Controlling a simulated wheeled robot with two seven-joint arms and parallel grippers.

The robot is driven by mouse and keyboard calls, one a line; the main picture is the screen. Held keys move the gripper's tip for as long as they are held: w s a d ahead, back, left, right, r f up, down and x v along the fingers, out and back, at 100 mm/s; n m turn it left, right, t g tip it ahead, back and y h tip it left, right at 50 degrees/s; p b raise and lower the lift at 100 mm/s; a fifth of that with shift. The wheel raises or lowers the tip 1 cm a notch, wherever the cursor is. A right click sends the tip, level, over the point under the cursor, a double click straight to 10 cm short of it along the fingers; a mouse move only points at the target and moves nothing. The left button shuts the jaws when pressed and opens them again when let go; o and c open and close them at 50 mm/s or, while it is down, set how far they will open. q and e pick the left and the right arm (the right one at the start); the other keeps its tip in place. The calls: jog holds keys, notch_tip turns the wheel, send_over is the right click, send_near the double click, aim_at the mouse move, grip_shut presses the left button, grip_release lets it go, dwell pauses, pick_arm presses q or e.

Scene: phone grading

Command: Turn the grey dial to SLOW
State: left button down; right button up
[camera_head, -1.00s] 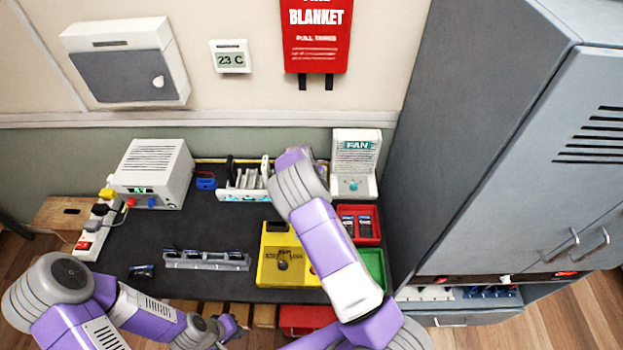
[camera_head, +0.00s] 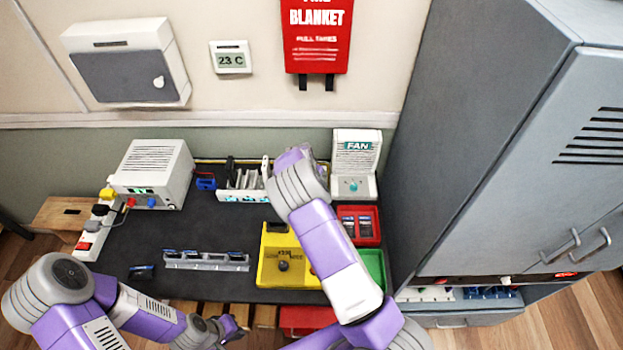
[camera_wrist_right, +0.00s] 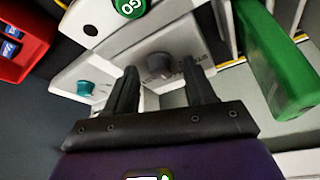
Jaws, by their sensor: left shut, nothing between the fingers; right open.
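The grey dial (camera_wrist_right: 159,66) sits on a white panel in the right wrist view, with partly readable dark lettering beside it. I cannot read its setting. My right gripper (camera_wrist_right: 160,72) is open, its two dark fingers reaching to either side of the dial; I cannot tell whether they touch it. In the head view the dial is hidden behind my right arm. My left gripper (camera_head: 234,328) is shut and empty near the front edge of the table.
A green GO button (camera_wrist_right: 130,7) and a teal knob (camera_wrist_right: 86,87) are close to the dial. A white FAN box (camera_head: 356,160), a white slotted rack (camera_head: 240,194), a red tray (camera_head: 374,240) and a yellow device (camera_head: 272,270) surround my right arm. The dark tabletop (camera_head: 120,235) has free room at left.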

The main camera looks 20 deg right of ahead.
jog(key=v, duration=0.7)
dwell(0.3)
